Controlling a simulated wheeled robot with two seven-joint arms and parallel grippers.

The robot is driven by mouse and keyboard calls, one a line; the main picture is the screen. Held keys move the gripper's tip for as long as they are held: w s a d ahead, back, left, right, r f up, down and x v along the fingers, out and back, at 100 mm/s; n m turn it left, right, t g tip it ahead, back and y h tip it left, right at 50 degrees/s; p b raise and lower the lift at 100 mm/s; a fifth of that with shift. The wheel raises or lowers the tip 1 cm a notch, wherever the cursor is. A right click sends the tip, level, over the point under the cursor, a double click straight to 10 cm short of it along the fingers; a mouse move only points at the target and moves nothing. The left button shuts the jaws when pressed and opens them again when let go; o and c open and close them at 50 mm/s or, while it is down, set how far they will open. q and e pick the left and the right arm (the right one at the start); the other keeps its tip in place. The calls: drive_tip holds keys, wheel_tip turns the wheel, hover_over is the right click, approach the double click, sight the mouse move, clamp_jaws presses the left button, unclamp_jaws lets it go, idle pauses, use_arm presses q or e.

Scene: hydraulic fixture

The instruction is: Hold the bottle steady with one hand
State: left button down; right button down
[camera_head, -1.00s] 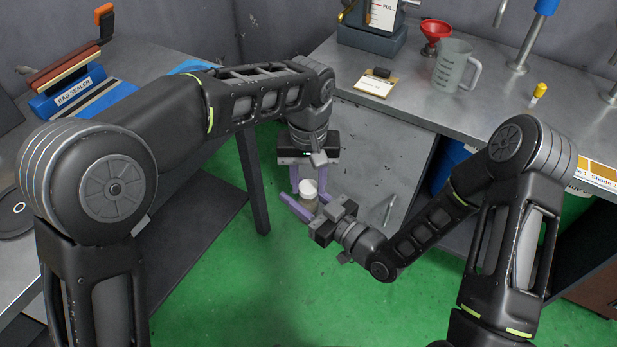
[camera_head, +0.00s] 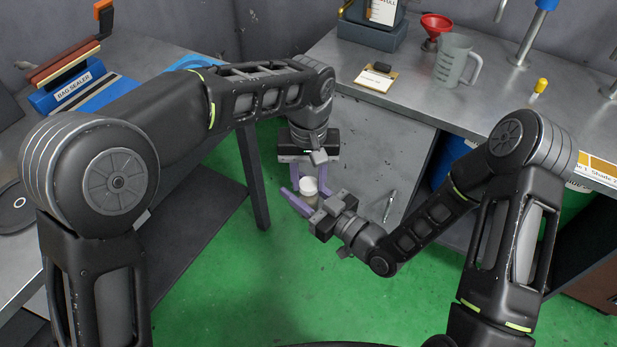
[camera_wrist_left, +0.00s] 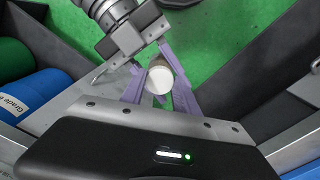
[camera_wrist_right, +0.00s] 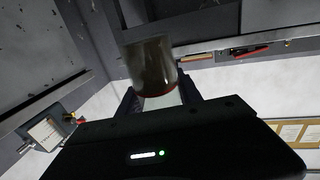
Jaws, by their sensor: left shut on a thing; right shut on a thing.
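The bottle, with a white cap (camera_head: 309,186) and a greyish translucent body, is held in the air between my two grippers. In the left wrist view the round cap (camera_wrist_left: 160,81) lies between the purple fingers. My left gripper (camera_head: 308,180) points down from above and is shut around the bottle's cap end. My right gripper (camera_head: 303,201) reaches in from the lower right and is shut on the bottle's body. In the right wrist view the body (camera_wrist_right: 150,65) looks dark and see-through, with a red line near its edge. The exact finger contacts are partly hidden.
The right bench holds a measuring jug (camera_head: 455,62), a red funnel (camera_head: 436,27), a label card (camera_head: 375,77) and a yellow-topped item (camera_head: 540,86). A bag sealer (camera_head: 75,85) stands on the left bench. Green floor (camera_head: 260,290) lies open below the bottle.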

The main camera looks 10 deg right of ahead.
use_arm(q)
drive_tip(key=shift+f, duration=0.6)
